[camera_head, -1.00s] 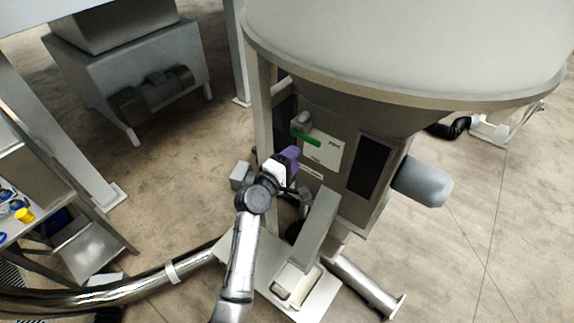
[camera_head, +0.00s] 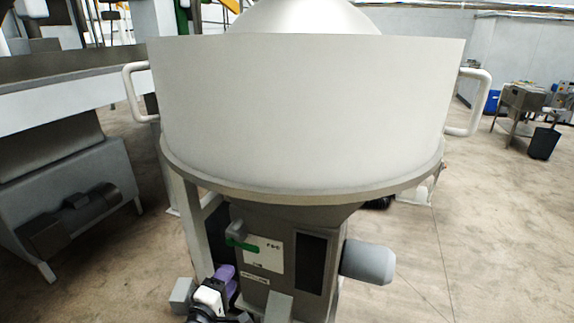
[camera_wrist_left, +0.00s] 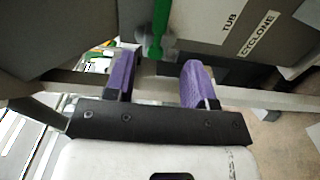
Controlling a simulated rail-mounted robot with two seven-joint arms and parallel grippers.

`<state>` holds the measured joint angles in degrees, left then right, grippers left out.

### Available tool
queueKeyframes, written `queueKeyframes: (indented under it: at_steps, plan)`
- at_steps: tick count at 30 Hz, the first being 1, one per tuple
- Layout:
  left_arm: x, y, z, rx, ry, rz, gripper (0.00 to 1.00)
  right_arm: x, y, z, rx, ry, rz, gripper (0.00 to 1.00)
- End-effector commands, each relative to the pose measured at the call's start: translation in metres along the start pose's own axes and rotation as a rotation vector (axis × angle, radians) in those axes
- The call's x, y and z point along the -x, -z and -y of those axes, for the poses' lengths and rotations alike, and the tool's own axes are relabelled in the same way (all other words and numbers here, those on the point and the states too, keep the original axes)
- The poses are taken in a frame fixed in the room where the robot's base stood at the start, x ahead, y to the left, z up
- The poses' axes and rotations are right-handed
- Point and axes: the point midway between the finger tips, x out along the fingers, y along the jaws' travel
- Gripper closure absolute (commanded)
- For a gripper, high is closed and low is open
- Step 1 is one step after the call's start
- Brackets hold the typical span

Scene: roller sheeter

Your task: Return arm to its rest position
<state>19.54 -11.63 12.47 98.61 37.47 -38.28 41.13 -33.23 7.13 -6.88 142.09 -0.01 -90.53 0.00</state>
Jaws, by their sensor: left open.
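My left gripper (camera_head: 226,283) shows at the bottom of the head view, just below and left of the green handle (camera_head: 240,244) on the machine's front panel. In the left wrist view its two purple fingers (camera_wrist_left: 158,82) stand apart with nothing between them. The green handle (camera_wrist_left: 158,28) lies beyond the fingertips in that view, apart from them. Most of my left arm is below the head view's edge. My right gripper is not in view.
A large pale tub (camera_head: 300,115) with side handles stands over the machine's panel (camera_head: 262,254). A grey motor (camera_head: 367,262) sticks out at right. A grey machine (camera_head: 60,200) stands at left. Open floor (camera_head: 440,270) lies at right.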

Motion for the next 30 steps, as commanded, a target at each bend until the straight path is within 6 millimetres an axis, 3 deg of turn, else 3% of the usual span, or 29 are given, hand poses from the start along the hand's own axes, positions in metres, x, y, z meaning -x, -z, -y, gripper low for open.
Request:
queueKeyframes:
  at_steps: [7,14,19,30]
  plan:
    - [0.01,-0.021,0.022,-0.4,0.18,0.177,0.5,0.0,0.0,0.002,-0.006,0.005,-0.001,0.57]
    - [0.048,-0.028,-0.007,-0.867,0.322,0.302,0.5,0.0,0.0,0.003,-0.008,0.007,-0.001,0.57]
    - [0.098,-0.027,-0.01,-1.129,0.469,0.36,0.5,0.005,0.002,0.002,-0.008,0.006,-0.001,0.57]
    - [0.248,-0.048,0.041,-1.365,0.779,0.508,0.5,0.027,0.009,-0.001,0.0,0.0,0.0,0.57]
